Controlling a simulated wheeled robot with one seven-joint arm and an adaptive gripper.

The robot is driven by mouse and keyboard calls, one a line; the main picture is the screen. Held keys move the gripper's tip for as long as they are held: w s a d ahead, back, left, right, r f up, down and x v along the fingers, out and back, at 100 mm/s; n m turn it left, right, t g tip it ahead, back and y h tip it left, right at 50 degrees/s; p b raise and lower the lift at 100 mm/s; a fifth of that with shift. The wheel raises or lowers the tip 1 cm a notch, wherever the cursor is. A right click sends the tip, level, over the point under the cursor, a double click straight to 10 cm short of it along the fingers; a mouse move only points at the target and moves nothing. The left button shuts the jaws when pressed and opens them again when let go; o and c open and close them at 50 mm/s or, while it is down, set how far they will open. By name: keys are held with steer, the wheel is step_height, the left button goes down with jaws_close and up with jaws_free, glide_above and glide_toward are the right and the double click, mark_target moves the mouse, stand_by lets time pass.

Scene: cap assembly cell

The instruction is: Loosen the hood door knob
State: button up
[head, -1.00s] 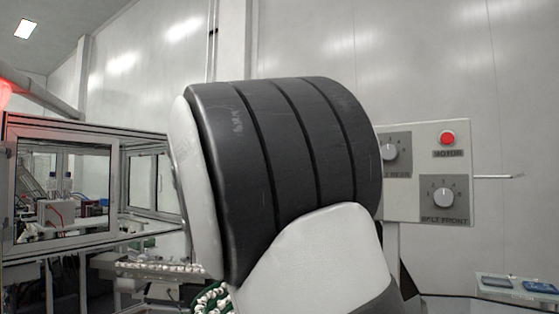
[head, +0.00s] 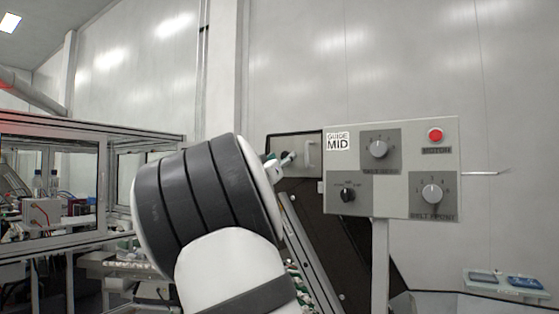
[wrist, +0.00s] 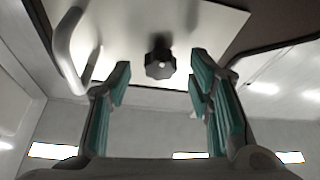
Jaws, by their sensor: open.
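The hood door knob (wrist: 160,62) is black and lobed, and sits on a pale door panel (wrist: 205,28) in the wrist view. My gripper (wrist: 160,78) is open, with one teal-padded finger on each side of the knob's line. The knob appears beyond the fingertips, with no finger touching it. In the head view, my gripper (head: 279,164) is small and partly hidden by my arm, close in front of the hood door (head: 292,168). I cannot make out the knob there.
Right of the door is a control panel (head: 410,155) with dials, a black switch (head: 348,195) and a red motor button (head: 435,135).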

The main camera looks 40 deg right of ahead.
steer(key=shift+w+d+r, duration=0.15)
steer(key=shift+d, duration=0.2)
steer(key=shift+c, duration=0.2)
jaws_close()
steer(key=shift+w+a+m+g+h+b, duration=0.1)
steer(key=shift+m+g+h+b, duration=0.15)
steer(key=shift+m+g+b, duration=1.1)
steer(key=shift+w+d+m+g+h+b, duration=0.15)
steer(key=shift+m+g+b, duration=0.45)
steer(key=shift+m, duration=1.3)
steer(key=shift+w+a+m+g+h+b, duration=0.15)
steer(key=shift+m+g+h+b, duration=0.15)
steer(key=shift+m+g+b, duration=0.8)
steer(key=shift+s+m+t, duration=0.15)
steer(key=shift+m+t, duration=0.2)
steer(key=shift+m, duration=0.3)
